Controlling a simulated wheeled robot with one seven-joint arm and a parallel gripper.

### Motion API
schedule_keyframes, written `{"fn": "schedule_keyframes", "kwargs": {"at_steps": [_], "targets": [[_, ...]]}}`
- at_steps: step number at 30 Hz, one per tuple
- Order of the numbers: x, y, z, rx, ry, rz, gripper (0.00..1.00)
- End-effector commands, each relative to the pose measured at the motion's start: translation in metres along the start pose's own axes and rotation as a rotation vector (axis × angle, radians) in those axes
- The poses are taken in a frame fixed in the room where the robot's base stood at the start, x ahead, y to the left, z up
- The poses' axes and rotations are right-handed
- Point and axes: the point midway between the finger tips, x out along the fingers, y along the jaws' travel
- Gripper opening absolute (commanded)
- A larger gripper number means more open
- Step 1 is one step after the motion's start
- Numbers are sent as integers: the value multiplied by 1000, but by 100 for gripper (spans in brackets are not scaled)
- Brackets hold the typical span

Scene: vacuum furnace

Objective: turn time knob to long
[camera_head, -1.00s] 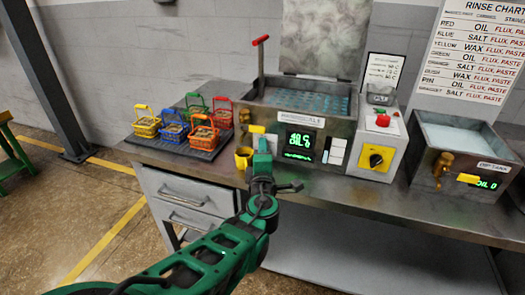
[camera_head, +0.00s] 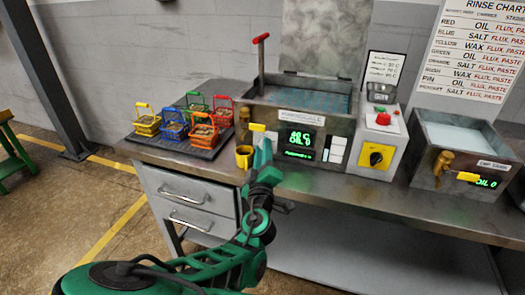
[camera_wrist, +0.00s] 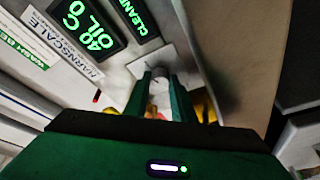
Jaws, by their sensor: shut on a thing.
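The grey tank unit has a green-lit display (camera_head: 299,140), which the wrist view (camera_wrist: 88,22) also shows, turned on its side. A white plate (camera_wrist: 153,66) with a dark mark lies beside the display in the wrist view. My gripper (camera_wrist: 160,88) is in front of that plate, its two green fingers closed around a small pale knob (camera_wrist: 159,92). In the head view my gripper (camera_head: 264,150) reaches up to the panel just left of the display and hides the knob. I cannot read any time setting.
A yellow dial with a black pointer (camera_head: 376,158) is on the box at right. Several coloured baskets (camera_head: 172,131) stand on a dark tray at left. A dip tank (camera_head: 462,150) is far right.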

Motion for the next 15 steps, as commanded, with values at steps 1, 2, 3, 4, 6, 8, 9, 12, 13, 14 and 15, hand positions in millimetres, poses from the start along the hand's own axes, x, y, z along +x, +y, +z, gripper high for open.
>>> {"fn": "schedule_keyframes", "kwargs": {"at_steps": [1,2,3,4,6,8,9,12,13,14,15], "targets": [[-1,-4,4,7,-7,-6,0],[-1,-4,4,10,-7,-6,0],[-1,-4,4,13,-7,-5,0],[-1,-4,3,15,-7,-5,0],[-1,-4,3,17,-7,-4,0],[-1,-4,3,17,-7,-4,0],[-1,-4,3,17,-6,-4,0],[-1,-4,3,16,-6,-4,0],[-1,-4,3,16,-6,-4,0],[-1,-4,3,16,-6,-4,0],[-1,-4,3,16,-6,-4,27]]}}
